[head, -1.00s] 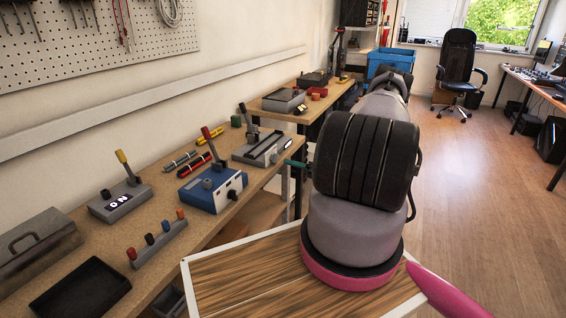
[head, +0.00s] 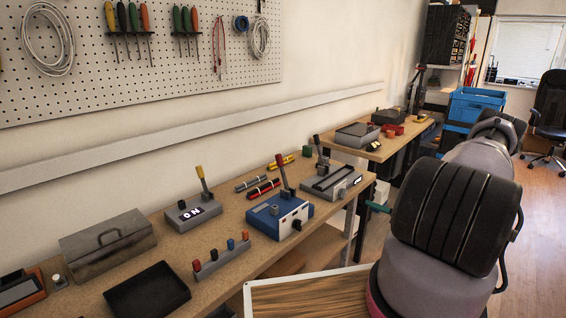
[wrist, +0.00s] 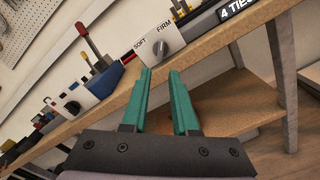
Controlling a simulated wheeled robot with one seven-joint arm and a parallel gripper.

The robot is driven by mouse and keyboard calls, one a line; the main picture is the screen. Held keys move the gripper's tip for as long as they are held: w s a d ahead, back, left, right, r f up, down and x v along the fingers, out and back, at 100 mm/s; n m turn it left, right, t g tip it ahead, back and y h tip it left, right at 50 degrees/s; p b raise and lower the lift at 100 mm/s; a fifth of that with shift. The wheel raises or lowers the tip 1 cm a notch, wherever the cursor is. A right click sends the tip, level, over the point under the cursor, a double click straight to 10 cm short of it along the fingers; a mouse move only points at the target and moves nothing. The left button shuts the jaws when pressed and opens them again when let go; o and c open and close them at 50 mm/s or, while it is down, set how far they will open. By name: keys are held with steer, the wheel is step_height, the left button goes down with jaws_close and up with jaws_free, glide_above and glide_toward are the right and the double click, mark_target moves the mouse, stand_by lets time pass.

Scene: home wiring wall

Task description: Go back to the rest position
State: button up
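My gripper (wrist: 160,76) shows two teal fingers in the wrist view. They stand apart with nothing between them. Beyond the fingertips is a pale panel with a SOFT/FIRM knob (wrist: 166,48), apart from the fingers as far as I can tell. In the head view my arm extends at the right, and only a bit of a teal finger (head: 377,207) shows past it, off the bench's right end. The rest of the gripper is hidden behind the arm.
The wooden bench (head: 232,222) holds a blue lever box (head: 280,215), a grey lever box (head: 332,182), an ON switch box (head: 193,214), a black tray (head: 147,290) and a metal case (head: 107,246). A second bench (head: 375,150) stands behind. Open floor (head: 535,220) lies right.

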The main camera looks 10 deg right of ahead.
steer(key=s+a+r+n+g, duration=0.1)
steer(key=a+r+n+g, duration=0.4)
steer(key=r, duration=0.5)
steer(key=s+a+r+n+g+h, duration=0.1)
steer(key=a+r+n+g, duration=0.2)
steer(key=a+r+n, duration=0.55)
steer(key=s+a+r+n+g, duration=0.2)
steer(key=a+r+n+g, duration=0.2)
steer(key=r, duration=0.8)
steer(key=s+a+r+n+t+h, duration=0.2)
steer(key=s+a+r+n+h, duration=0.2)
steer(key=s+r+n, duration=0.3)
steer(key=s+a+r+n+t+h, duration=0.3)
steer(key=s+r+n, duration=0.4)
steer(key=s+r, duration=0.5)
steer(key=s+a+h, duration=0.1)
steer(key=s, duration=0.4)
steer(key=shift+r+n, duration=0.2)
steer(key=shift+n, duration=0.15)
